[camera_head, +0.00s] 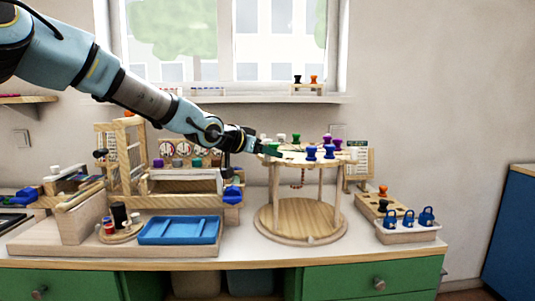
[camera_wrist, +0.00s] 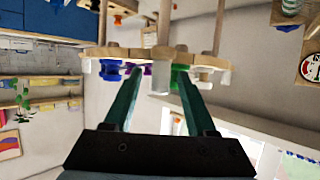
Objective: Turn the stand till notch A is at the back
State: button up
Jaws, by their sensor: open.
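The round wooden stand (camera_head: 290,222) stands on the table right of centre, with a wide base disc, several posts and a top disc. Several coloured knobs sit on the top disc, such as a blue knob (camera_head: 311,153) and a green knob (camera_head: 296,138). My gripper (camera_head: 285,152) is at the left edge of the top disc, its fingers level with the knobs. In the wrist view my gripper (camera_wrist: 160,75) is open, its two fingers pointing at the disc edge (camera_wrist: 153,53); a white piece and a green knob show near the fingertips. I cannot make out notch A.
A blue tray (camera_head: 180,230) and a wooden rack (camera_head: 125,160) stand left of the stand. A box with blue padlocks (camera_head: 407,231) is to the right. A window sill (camera_head: 230,99) runs behind. The table front near the stand is clear.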

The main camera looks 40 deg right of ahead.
jog(key=shift+c, duration=0.4)
grip_shut()
dwell(1.0)
